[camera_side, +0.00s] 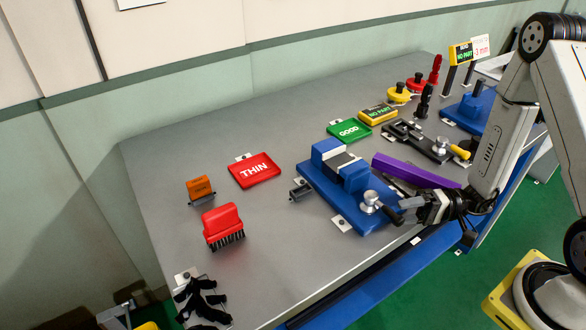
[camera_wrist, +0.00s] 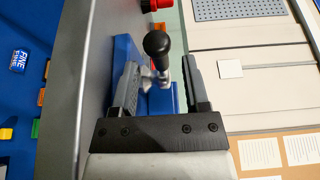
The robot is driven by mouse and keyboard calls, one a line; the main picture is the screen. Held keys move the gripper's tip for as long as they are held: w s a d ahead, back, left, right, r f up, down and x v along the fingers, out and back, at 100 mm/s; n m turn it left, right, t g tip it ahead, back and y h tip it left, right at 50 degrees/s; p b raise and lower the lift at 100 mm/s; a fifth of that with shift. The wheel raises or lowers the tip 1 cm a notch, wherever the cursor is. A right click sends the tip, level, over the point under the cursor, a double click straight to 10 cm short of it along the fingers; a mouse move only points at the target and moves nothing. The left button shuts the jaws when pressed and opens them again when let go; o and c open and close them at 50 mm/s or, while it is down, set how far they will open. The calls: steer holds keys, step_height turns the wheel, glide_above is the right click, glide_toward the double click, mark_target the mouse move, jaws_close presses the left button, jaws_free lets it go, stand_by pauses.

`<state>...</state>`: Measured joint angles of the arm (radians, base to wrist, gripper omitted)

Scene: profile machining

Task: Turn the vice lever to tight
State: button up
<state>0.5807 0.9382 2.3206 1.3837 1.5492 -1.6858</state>
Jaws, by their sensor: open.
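The blue vice (camera_side: 336,200) sits near the front edge of the grey table. A silver hub (camera_side: 370,197) is at its near right end, and the lever with a dark handle (camera_side: 388,211) sticks out from it toward my gripper (camera_side: 402,209). In the wrist view my gripper (camera_wrist: 162,88) is open. The lever's black ball knob (camera_wrist: 157,43) and silver stem show between the two fingers, nearer the left one. I cannot tell whether a finger touches it. Part of the blue vice (camera_wrist: 128,52) shows behind the left finger.
A purple bar (camera_side: 412,172) lies close behind my gripper. A black fixture (camera_side: 420,140) and a second blue device (camera_side: 472,108) stand farther right. Red THIN (camera_side: 244,180) and green GOOD (camera_side: 340,134) trays lie behind the vice. A red brush (camera_side: 221,221) is at left.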

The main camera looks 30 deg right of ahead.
mark_target(395, 214)
steer(key=shift+x, duration=2.55)
steer(key=shift+c, duration=0.2)
jaws_close()
